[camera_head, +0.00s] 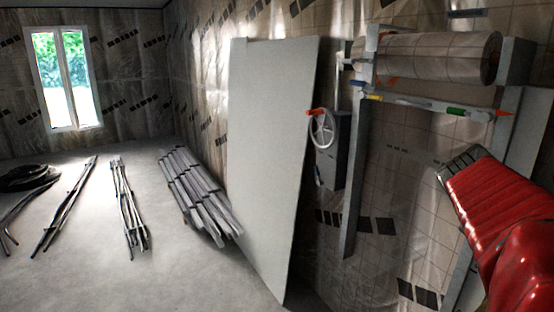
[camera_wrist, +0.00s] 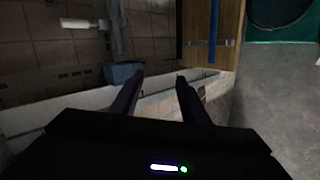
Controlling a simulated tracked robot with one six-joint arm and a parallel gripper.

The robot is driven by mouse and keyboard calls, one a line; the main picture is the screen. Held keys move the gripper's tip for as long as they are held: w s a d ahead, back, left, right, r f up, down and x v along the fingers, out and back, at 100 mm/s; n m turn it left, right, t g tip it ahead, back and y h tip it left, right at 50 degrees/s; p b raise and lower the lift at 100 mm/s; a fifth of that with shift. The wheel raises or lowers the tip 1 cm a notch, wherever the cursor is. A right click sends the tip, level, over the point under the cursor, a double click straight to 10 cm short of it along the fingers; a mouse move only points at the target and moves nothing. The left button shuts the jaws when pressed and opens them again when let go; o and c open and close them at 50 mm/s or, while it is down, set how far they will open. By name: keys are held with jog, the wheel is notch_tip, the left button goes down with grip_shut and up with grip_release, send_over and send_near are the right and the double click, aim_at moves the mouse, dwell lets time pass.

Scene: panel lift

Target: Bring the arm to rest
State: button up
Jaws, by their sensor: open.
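My gripper (camera_wrist: 158,84) shows in the wrist view with its two dark fingers apart and nothing between them. Behind the fingers in that view are a pale horizontal bar and a small blue-grey block (camera_wrist: 123,73); I cannot tell whether the fingers touch either. In the head view my red arm (camera_head: 510,215) reaches in from the right edge, in front of the wrapped wall. My gripper itself cannot be made out in the head view.
A lift frame with a grey crank box (camera_head: 332,150) and a film roll (camera_head: 440,57) stands by the wall. A pale panel (camera_head: 270,150) leans left of it. Bundled metal profiles (camera_head: 195,190) and pipes (camera_head: 130,205) lie on the floor; bare floor shows in front.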

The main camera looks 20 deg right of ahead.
jog(key=w+a+f+t+y, duration=0.2)
jog(key=a+f, duration=0.2)
jog(key=a, duration=0.7)
jog(key=w+a+f+t+y, duration=0.1)
jog(key=w+a+f+y, duration=0.15)
jog(key=a, duration=0.75)
jog(key=w+a+f+t+y, duration=0.2)
jog(key=a+f+y, duration=0.15)
jog(key=a, duration=0.75)
jog(key=s+a+f+y, duration=0.1)
jog(key=s+a+f, duration=0.1)
jog(key=a, duration=0.4)
jog(key=s+a+f+y, duration=0.1)
jog(key=s+a+f, duration=0.1)
jog(key=a, duration=0.3)
jog(key=shift+a+f, duration=0.35)
jog(key=shift+f, duration=0.2)
jog(key=shift+s, duration=0.1)
jog(key=shift+c, duration=0.3)
